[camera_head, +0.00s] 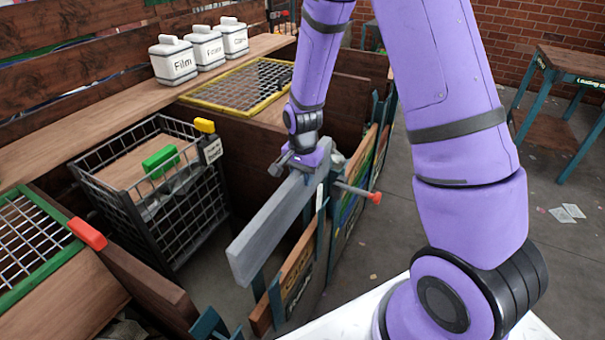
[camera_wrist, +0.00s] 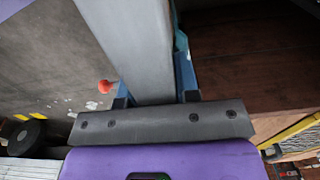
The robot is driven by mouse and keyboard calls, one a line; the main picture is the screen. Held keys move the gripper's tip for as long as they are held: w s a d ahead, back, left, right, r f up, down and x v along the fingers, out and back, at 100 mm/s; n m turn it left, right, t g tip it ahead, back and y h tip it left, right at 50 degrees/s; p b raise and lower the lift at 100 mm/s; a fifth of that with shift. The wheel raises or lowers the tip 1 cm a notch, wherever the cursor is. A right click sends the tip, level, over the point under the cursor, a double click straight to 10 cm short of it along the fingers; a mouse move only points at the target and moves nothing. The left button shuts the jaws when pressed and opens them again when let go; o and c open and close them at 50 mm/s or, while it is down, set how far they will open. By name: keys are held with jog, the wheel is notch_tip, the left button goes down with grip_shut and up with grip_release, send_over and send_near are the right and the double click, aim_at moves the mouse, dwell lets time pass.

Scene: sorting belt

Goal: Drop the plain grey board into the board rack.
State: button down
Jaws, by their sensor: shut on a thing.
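The plain grey board (camera_head: 272,228) is a long plank on edge, running from my gripper (camera_head: 308,160) toward the camera. My gripper is shut on it near its far end. In the wrist view the grey board (camera_wrist: 130,45) runs up and away between the two dark fingers (camera_wrist: 155,100). What looks like the board rack (camera_head: 333,228) has teal posts and several painted boards standing on edge. The grey board is along the rack's left side, its near end appearing above the floor. I cannot tell whether it touches the rack; its lower far part is hidden.
A wire basket (camera_head: 125,200) with a green-handled thing stands to the left. A yellow-framed mesh cover (camera_head: 240,85) and white labelled canisters (camera_head: 173,60) are behind. A red-tipped bar (camera_head: 355,191) sticks out right of my gripper. The floor at right is mostly open.

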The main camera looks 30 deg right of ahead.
aim_at(303, 197)
notch_tip(303, 197, down, 17)
jog(key=shift+f, duration=0.2)
dwell(0.9)
jog(key=shift+f, duration=0.45)
jog(key=shift+f, duration=0.25)
jog(key=c, duration=0.8)
grip_release()
jog(key=shift+r, duration=0.15)
notch_tip(303, 197, up, 11)
jog(key=shift+f, duration=0.2)
